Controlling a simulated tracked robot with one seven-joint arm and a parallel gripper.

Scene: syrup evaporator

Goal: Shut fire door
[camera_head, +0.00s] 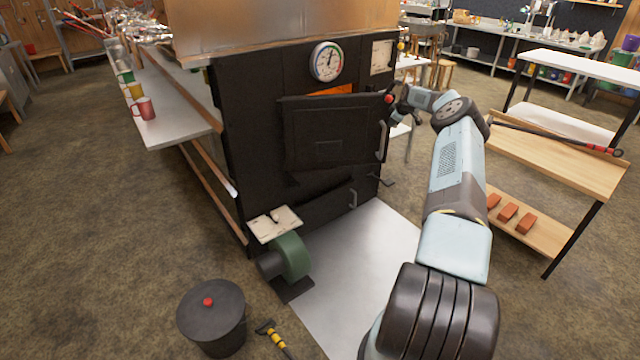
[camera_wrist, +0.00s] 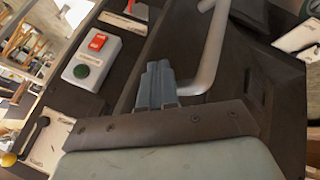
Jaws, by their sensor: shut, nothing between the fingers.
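The black fire door (camera_head: 320,135) is on the front of the dark evaporator firebox. An orange glow (camera_head: 335,90) shows above its top edge, so it stands at least partly open; how far is hard to tell. Its grey bar handle (camera_head: 382,143) is at the door's right side. The handle also shows large in the wrist view (camera_wrist: 213,55). My gripper (camera_head: 395,103) is near the door's upper right corner. Its fingers (camera_wrist: 155,85) are shut and empty, close beside the bent end of the handle. I cannot tell whether they touch it.
A switch box (camera_wrist: 92,58) with red and green buttons is left of my fingers. A round gauge (camera_head: 326,61) is above the door. A green blower (camera_head: 290,256) and lidded black bucket (camera_head: 213,318) stand in front. A wooden-shelved cart (camera_head: 560,165) stands right of my arm.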

